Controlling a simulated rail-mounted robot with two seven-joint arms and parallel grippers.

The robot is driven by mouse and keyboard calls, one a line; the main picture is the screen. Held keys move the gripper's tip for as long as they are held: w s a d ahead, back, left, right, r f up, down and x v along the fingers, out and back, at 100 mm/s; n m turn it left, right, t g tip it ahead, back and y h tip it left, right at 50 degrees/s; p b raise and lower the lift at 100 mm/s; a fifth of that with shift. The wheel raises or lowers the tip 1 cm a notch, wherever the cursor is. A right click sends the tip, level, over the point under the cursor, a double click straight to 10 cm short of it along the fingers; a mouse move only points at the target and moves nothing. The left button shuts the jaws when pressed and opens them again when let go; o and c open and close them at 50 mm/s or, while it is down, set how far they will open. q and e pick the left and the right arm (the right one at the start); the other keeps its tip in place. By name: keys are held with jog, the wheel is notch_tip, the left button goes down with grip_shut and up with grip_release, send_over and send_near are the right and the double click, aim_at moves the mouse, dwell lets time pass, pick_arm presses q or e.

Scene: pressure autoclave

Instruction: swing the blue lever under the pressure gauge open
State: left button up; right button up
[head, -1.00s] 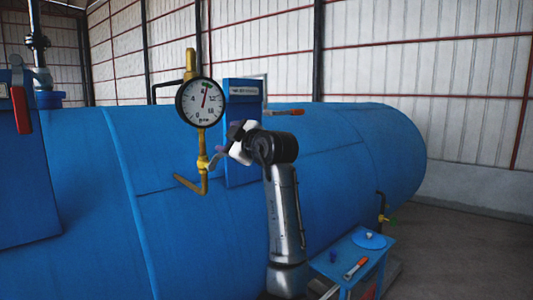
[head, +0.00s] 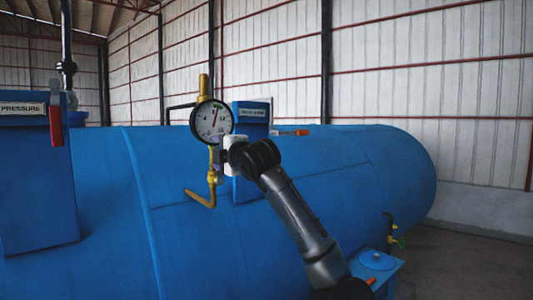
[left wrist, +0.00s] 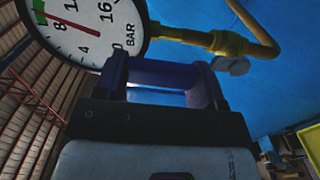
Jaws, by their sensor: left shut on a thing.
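The pressure gauge (head: 211,121) has a white round dial and sits on a brass pipe (head: 203,197) with a valve body (head: 214,177) below it. My left gripper (head: 223,157) is beside this valve, just under the gauge. In the left wrist view, the blue lever (left wrist: 163,73) lies across between the fingers of my left gripper (left wrist: 163,85), which is shut on it. The gauge (left wrist: 92,28) and the brass fitting (left wrist: 228,43) show close behind. In the head view, the gripper and wrist mostly hide the lever. My right gripper is not in view.
The large blue autoclave tank (head: 340,190) fills the space behind. A blue box with a red lever (head: 56,126) stands at the left. An orange-tipped handle (head: 292,132) projects beside another blue box (head: 250,112). A small blue table (head: 391,273) is at lower right.

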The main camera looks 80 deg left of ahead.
pick_arm(q)
jog(key=shift+s+d, duration=0.1)
jog(key=shift+d, duration=0.05)
dwell(0.3)
jog(key=o, duration=0.8)
jog(key=shift+o, duration=1)
jog(key=b+v, duration=0.1)
jog(key=v, duration=1.2)
jog(key=shift+d, duration=0.4)
